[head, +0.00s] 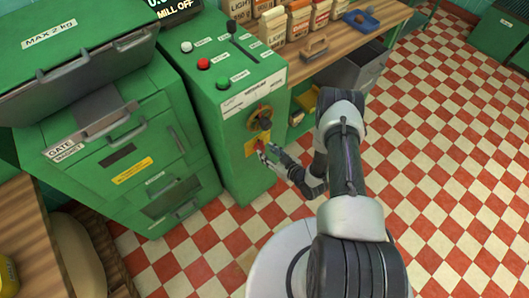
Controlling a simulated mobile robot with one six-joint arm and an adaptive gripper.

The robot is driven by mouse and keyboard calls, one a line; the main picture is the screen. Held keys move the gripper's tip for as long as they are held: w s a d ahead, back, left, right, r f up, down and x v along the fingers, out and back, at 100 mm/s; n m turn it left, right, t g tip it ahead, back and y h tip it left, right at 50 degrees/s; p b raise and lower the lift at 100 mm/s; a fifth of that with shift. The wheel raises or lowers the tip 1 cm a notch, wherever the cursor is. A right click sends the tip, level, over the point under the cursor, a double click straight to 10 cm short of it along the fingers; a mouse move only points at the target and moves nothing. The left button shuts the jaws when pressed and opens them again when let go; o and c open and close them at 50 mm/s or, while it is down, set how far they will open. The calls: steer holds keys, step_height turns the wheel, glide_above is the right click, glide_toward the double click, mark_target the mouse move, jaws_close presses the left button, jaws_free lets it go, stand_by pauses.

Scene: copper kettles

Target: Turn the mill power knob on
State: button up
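The green mill control cabinet (238,160) stands left of my arm. On its front is a yellow plate (249,148) with a small red knob (259,143), partly hidden by my gripper. Above it is a dark round knob (265,123) on a yellow dial (257,114). My gripper (268,153) is right at the red knob, with its fingertips close to or touching it. I cannot tell whether the fingers are closed on the knob. A dark display (175,9) at the top reads "MILL OFF".
White (187,47), red (203,63) and green (222,83) buttons sit on the cabinet top. A green machine with drawers (130,150) stands to the left. A wooden shelf (345,52) with labelled bags (273,27) is behind. The checkered floor (450,170) at right is clear.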

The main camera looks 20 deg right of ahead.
mark_target(264, 149)
steer(key=shift+b+x, duration=0.35)
steer(key=shift+x, duration=1.2)
jaws_close()
